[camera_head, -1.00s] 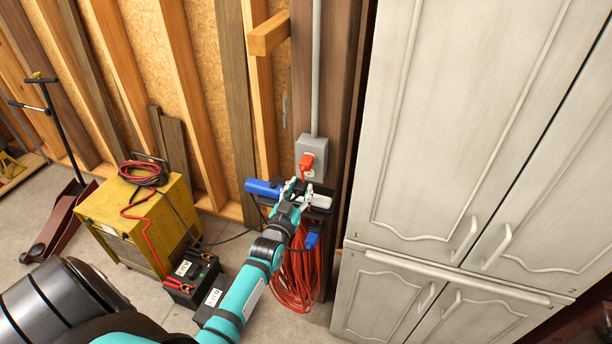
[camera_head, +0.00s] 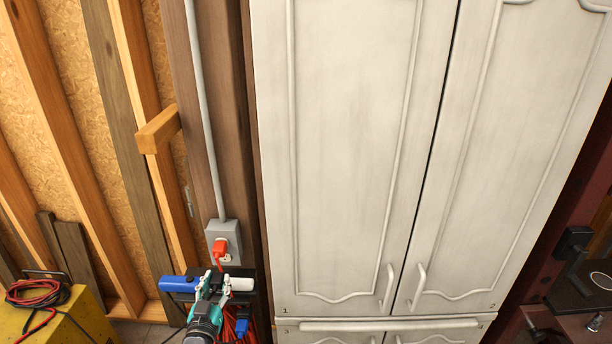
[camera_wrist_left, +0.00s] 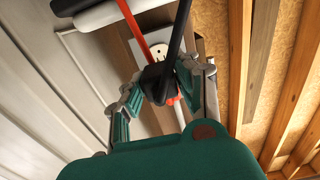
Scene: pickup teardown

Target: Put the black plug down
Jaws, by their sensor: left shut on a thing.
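The black plug (camera_wrist_left: 156,86) sits between the fingers of my left gripper (camera_wrist_left: 160,92) in the left wrist view, with a black cord running up past it. In the head view my left gripper (camera_head: 212,288) is at the lower left, below the grey outlet box (camera_head: 222,240) and in front of a blue-and-white cylindrical thing (camera_head: 179,284). The plug cannot be made out there. An orange plug (camera_head: 220,250) is in the outlet box. The white outlet face (camera_wrist_left: 158,42) also shows behind the black plug in the wrist view. My right gripper is not in view.
A tall white cabinet (camera_head: 345,140) fills the middle and right. A wooden block (camera_head: 158,130) juts from the wall studs. Orange cable (camera_head: 229,326) hangs below the gripper. A yellow machine (camera_head: 65,325) with red and black cables stands at the lower left.

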